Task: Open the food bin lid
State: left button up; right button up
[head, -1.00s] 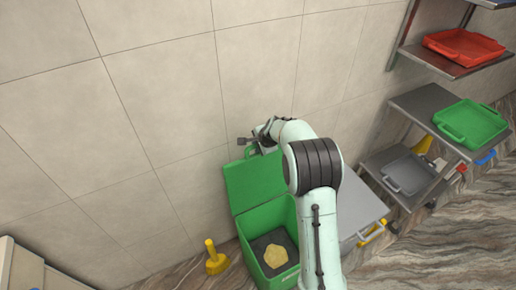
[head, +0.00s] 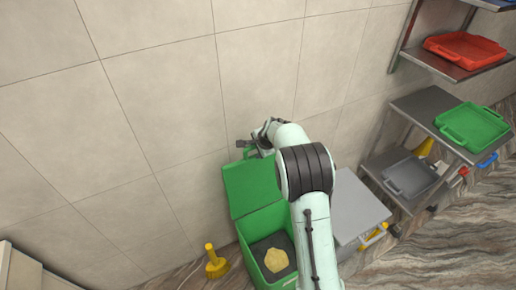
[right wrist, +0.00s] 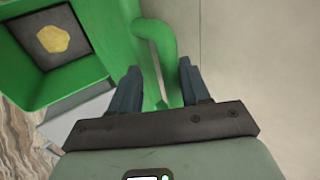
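The green food bin (head: 252,271) stands on the floor by the wall, with a yellow piece on a dark surface inside. Its green lid (head: 251,187) stands raised toward the wall, and the bin's mouth is uncovered. My right gripper (head: 250,147) is at the lid's upper edge, near the wall. In the right wrist view, the green handle bar (right wrist: 160,42) runs between the two fingers of the right gripper (right wrist: 160,85). The fingers are apart, with a gap beside the bar. My left gripper is out of view.
A grey-topped unit (head: 354,207) stands right of the bin. A yellow object with an upright handle (head: 215,264) is on the floor to its left. Shelves at right hold a red tray (head: 465,48), a green tray (head: 474,124) and a grey tray (head: 408,173).

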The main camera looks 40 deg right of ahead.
jog(key=shift+s, duration=0.1)
jog(key=shift+r, duration=0.3)
pick_arm(q)
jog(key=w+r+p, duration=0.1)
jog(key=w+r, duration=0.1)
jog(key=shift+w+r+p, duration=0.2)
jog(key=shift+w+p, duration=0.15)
jog(key=shift+p, duration=0.05)
pick_arm(e)
jog(key=v, duration=1.3)
jog(key=shift+f, duration=0.2)
